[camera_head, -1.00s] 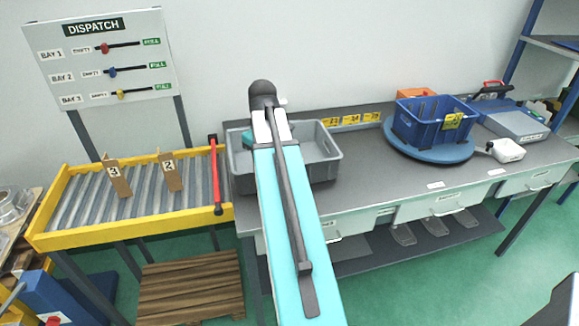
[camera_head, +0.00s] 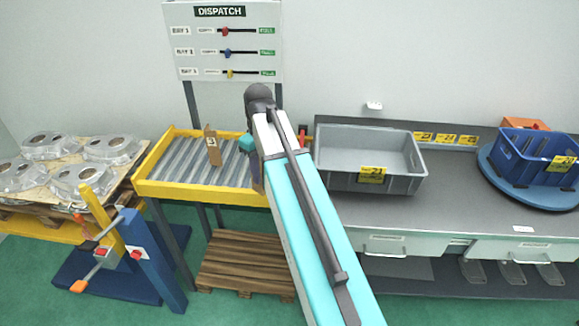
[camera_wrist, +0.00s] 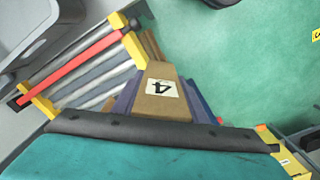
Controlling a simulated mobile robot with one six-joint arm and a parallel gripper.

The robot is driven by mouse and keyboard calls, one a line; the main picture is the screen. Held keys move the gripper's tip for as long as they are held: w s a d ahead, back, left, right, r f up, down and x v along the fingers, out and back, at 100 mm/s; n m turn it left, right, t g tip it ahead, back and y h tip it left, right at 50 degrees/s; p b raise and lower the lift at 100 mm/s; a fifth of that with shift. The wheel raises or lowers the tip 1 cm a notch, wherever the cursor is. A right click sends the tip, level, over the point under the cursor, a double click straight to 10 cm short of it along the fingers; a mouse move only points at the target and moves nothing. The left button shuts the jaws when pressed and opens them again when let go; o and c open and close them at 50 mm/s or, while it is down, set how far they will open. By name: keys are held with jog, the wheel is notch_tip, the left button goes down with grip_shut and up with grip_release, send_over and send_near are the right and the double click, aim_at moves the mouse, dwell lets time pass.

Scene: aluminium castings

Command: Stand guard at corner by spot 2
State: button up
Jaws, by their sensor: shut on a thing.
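My gripper (camera_wrist: 160,104) is shut on a tan cardboard corner guard (camera_wrist: 164,75) marked 4, seen in the wrist view between its blue-purple fingers. In the head view my arm hides the guard and most of the gripper, which is at the right part of the roller conveyor (camera_head: 185,165). Another cardboard guard (camera_head: 213,150), marked 3, stands upright on the rollers. Shiny aluminium castings (camera_head: 105,147) sit on a pallet (camera_head: 135,165) at the far left. No mark for spot 2 is readable.
A blue stand with a yellow post and clamps (camera_head: 120,245) stands before the castings. An empty wooden pallet (camera_head: 245,262) lies under the conveyor. A grey crate (camera_head: 330,178) and a blue crate (camera_head: 510,165) stand on the bench. A DISPATCH board (camera_head: 222,45) is behind.

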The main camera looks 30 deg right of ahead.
jog(key=w+a+n, duration=0.1)
jog(key=a, duration=0.8)
jog(key=shift+a+p, duration=0.35)
jog(key=shift+p, duration=0.05)
jog(key=shift+a+r+n, duration=0.1)
jog(key=shift+a+n, duration=0.05)
jog(key=shift+n, duration=0.15)
